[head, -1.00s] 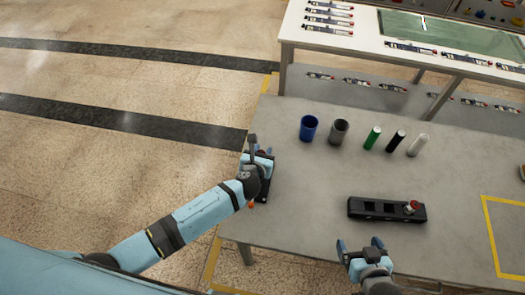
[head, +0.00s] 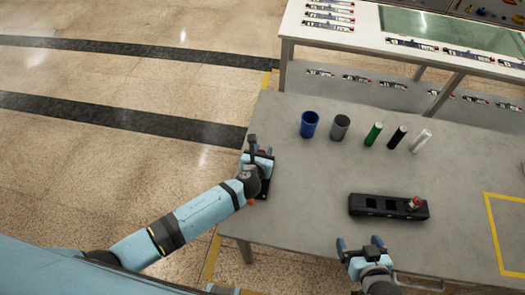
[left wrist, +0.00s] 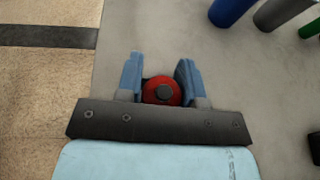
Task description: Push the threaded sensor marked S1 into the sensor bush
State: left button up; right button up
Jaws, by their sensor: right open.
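My left gripper (head: 262,156) is at the table's left edge, over a small black fixture (head: 265,188). In the left wrist view, a round red part with a dark centre (left wrist: 162,92) lies between the two blue fingers of this gripper (left wrist: 160,62). I cannot tell whether the fingers press on it. No S1 marking is readable, and I cannot make out the sensor bush. A black holder (head: 376,207) with square pockets lies on the table, with a small red-and-white part (head: 414,204) at its right end. My right gripper (head: 361,246) is open and empty at the front edge.
A blue cup (head: 309,124), a grey cup (head: 340,127), and green (head: 373,134), black (head: 397,137) and white (head: 421,141) cylinders stand in a row at the back. A yellow outline (head: 489,225) marks the right. The middle of the table (head: 310,180) is clear.

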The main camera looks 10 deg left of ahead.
pick_arm(q)
jog(key=o, duration=0.4)
jog(key=v, duration=1.3)
jog(key=shift+s+r, duration=0.15)
jog(key=shift+s, duration=0.25)
